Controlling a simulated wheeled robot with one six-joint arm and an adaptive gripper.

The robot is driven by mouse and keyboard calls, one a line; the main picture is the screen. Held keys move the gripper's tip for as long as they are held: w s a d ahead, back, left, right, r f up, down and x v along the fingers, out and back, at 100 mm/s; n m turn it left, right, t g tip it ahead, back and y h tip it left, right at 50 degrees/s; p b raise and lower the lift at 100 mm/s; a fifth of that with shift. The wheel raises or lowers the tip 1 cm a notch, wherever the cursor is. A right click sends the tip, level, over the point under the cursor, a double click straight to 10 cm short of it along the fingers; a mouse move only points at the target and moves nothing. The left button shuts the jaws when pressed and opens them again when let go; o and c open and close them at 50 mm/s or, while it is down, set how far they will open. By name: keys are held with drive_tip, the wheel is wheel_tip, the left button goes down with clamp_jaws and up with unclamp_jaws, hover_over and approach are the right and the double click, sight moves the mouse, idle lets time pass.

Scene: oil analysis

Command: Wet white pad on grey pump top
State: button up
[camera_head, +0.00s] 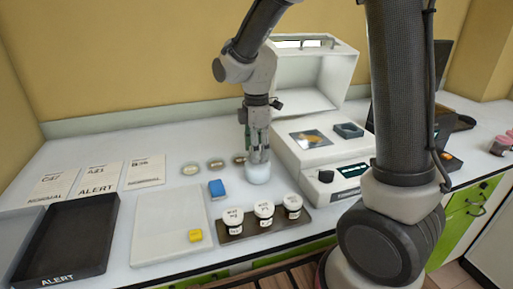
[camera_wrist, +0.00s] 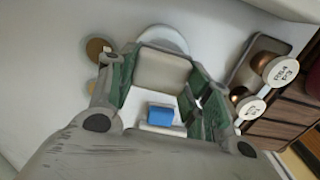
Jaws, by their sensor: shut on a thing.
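My gripper (camera_head: 258,157) points down over a pale round pot (camera_head: 257,174) and is shut on a pale, flat-faced thing. In the wrist view, this thing, which looks like the white pad (camera_wrist: 165,70), shows between the green-sided fingers of my gripper (camera_wrist: 163,90). The rim of the pale pot (camera_wrist: 165,37) shows just past it. My fingers hide the grey pump top, so I cannot tell whether the pad touches it.
A blue block (camera_head: 216,188) stands left of the pot. Jars with white lids (camera_head: 264,210) stand on a brown tray in front. Small round discs (camera_head: 190,168) lie behind. A white instrument (camera_head: 315,150) is close on the right. A pale board (camera_head: 160,235) holds a yellow block (camera_head: 195,236).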

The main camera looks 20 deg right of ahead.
drive_tip(key=shift+r, duration=3.55)
